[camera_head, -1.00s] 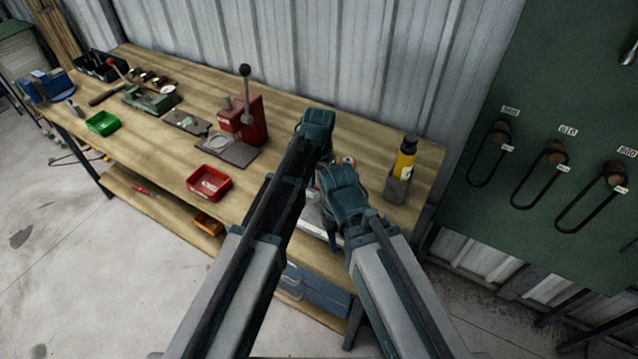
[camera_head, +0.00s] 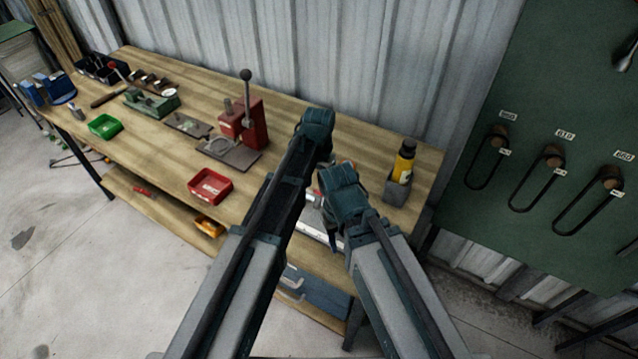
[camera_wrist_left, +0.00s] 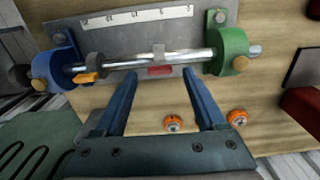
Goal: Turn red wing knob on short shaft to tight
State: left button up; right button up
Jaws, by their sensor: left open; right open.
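In the left wrist view a steel shaft (camera_wrist_left: 195,56) runs across a grey plate between a blue bracket and a green bracket. A grey collar (camera_wrist_left: 158,50) sits mid-shaft, and a small red piece (camera_wrist_left: 160,71), seemingly the red wing knob, shows just below it. My left gripper (camera_wrist_left: 160,74) is open, its two fingers on either side of the red piece in this view; contact cannot be told. In the head view my left gripper (camera_head: 317,125) is over the bench's right part and my right gripper (camera_head: 338,190) is lower, beside it. Their fingertips are mostly hidden there.
Two orange knobs (camera_wrist_left: 173,123) lie on the wooden bench near the plate. The blue bracket (camera_wrist_left: 55,68) and green bracket (camera_wrist_left: 230,52) flank the shaft. A yellow bottle (camera_head: 403,162) stands right of my grippers; a red tray (camera_head: 210,186) and red press (camera_head: 240,120) are left.

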aim_at(319, 191)
pick_arm(q)
notch_tip(319, 191, up, 12)
jog(key=p, duration=1.1)
pick_arm(e)
notch_tip(319, 191, up, 12)
